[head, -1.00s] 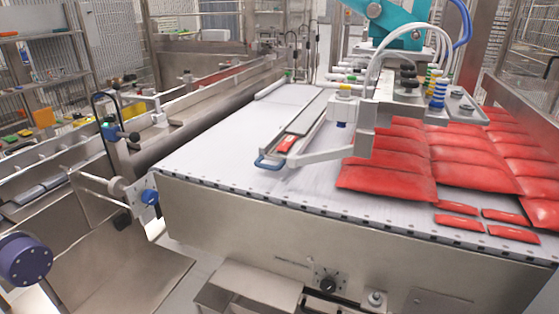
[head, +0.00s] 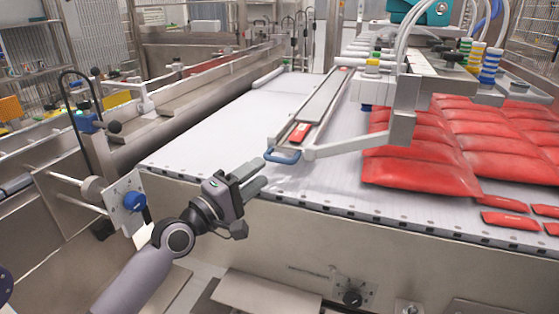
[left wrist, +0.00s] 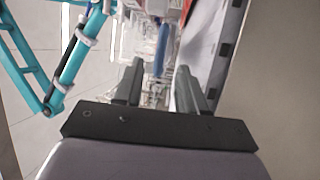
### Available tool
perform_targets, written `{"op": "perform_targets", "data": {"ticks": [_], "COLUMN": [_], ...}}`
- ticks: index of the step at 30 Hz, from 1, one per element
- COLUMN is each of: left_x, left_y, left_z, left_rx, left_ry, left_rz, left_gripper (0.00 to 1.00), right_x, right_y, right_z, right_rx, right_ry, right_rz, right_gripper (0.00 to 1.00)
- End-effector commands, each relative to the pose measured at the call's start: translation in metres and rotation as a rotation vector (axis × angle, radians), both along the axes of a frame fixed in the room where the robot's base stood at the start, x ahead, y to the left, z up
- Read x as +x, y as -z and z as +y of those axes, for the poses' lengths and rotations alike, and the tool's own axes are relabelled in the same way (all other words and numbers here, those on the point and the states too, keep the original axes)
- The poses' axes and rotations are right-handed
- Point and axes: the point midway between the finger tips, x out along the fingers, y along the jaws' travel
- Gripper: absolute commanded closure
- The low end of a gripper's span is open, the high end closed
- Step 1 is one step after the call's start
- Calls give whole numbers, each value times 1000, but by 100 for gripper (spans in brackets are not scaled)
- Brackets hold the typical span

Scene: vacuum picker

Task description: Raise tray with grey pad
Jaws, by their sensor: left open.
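The long narrow tray with the grey pad (head: 324,103) lies lengthwise above the white conveyor belt in the head view. A small red sachet (head: 300,132) lies at its near end, beside a blue handle (head: 282,157). My left gripper (head: 263,177) is open and empty at the belt's front edge, a little short of the handle and apart from it. In the left wrist view, the blue handle (left wrist: 162,45) shows ahead between the two open fingers (left wrist: 159,75). My right gripper is not in view.
A metal arm (head: 350,147) runs from the handle area to the vacuum picker head. Large red bags (head: 425,170) and small sachets (head: 508,220) lie on the right. The white belt (head: 225,130) left of the tray is clear.

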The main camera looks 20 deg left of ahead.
Motion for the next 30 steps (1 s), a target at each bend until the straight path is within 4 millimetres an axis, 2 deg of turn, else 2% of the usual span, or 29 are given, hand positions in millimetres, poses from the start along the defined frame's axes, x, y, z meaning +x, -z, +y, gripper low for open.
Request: {"op": "perform_targets", "data": {"ticks": [15, 28, 30], "left_x": [54, 61, 61], "left_y": [-9, -10, -10], "left_z": [-25, -29, -29], "left_rx": [3, 4, 4], "left_ry": [0, -1, -1], "left_rz": [-1, -1, -1], "left_gripper": [60, 60, 83], "right_x": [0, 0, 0], "right_y": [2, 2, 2], "right_z": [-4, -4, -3], "right_rx": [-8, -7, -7], "right_ry": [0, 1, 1], "right_rz": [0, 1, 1], "right_gripper": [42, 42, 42]}}
